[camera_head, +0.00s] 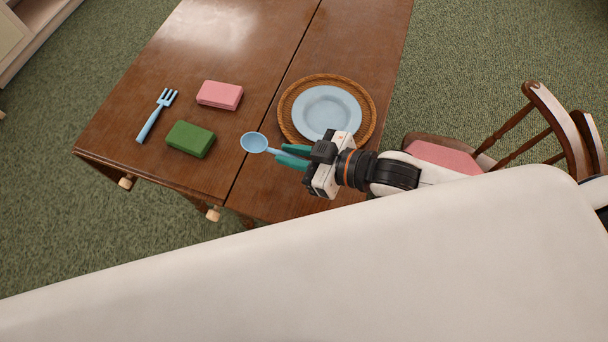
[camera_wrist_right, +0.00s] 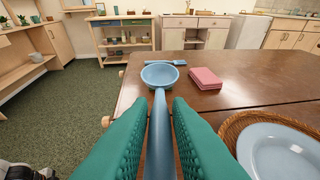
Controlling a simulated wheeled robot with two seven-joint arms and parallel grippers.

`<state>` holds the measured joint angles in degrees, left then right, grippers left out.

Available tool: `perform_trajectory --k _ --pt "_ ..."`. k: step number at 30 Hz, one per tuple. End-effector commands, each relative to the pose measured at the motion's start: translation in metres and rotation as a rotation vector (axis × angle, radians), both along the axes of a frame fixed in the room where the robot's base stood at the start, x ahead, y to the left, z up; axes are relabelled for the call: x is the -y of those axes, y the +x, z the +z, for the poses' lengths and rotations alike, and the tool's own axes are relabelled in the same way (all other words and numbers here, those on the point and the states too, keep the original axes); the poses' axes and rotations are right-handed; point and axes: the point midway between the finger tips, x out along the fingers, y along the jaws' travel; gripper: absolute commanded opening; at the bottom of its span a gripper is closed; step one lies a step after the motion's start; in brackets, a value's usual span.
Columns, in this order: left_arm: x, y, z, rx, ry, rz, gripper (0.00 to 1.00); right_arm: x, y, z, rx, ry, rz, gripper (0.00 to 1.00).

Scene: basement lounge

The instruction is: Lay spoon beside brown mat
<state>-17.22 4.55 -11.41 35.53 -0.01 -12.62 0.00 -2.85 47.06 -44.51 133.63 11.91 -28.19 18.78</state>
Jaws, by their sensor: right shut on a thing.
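The light-blue spoon (camera_head: 255,143) is held by my right gripper (camera_head: 291,156), with its bowl pointing left. In the right wrist view the spoon (camera_wrist_right: 160,76) runs forward between the two teal fingers (camera_wrist_right: 158,135), which are shut on its handle. The round brown woven mat (camera_head: 369,112) lies on the table with a light-blue plate (camera_head: 327,110) on it. The spoon's bowl is left of the mat, apart from it; its height above the table is hard to tell. The mat (camera_wrist_right: 228,128) also shows at the right wrist view's right edge. My left gripper is not in view.
The wooden table (camera_head: 240,80) also bears a blue fork (camera_head: 152,120), a pink block (camera_head: 220,95) and a green block (camera_head: 190,139). A chair with a pink seat (camera_head: 440,155) stands at the table's right. Bare tabletop lies between the blocks and the mat.

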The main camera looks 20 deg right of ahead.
Motion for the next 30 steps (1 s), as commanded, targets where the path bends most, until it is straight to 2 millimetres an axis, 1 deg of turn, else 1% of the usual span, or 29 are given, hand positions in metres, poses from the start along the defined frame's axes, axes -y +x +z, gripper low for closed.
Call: perform_trajectory --k 1,3,6,9,11,15,18,23,27,30 --pt "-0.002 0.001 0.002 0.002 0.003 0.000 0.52 0.008 -0.002 -0.007 0.001 -0.013 0.035 0.00" --pt "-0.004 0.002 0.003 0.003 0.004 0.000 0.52 0.017 -0.006 -0.015 0.001 -0.009 0.070 0.00" --pt "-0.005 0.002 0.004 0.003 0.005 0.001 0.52 0.028 -0.009 -0.022 0.000 -0.004 0.097 0.00" --pt "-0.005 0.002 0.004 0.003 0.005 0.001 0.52 0.035 -0.010 -0.029 -0.001 -0.001 0.106 0.00" --pt "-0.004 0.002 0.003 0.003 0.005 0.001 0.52 0.036 -0.010 -0.037 -0.001 0.001 0.108 0.00" --pt "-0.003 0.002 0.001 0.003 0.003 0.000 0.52 0.036 -0.010 -0.065 -0.002 0.003 0.108 0.00" --pt "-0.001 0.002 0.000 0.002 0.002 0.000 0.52 0.036 -0.010 -0.080 0.001 0.002 0.109 0.00" --pt "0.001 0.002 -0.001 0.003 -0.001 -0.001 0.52 0.036 -0.010 -0.095 0.000 0.002 0.109 0.00" --pt "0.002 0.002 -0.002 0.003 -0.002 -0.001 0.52 0.036 -0.010 -0.115 0.001 0.001 0.108 0.00" --pt "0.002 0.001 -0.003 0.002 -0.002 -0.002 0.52 0.036 -0.010 -0.124 0.002 0.001 0.110 0.00"
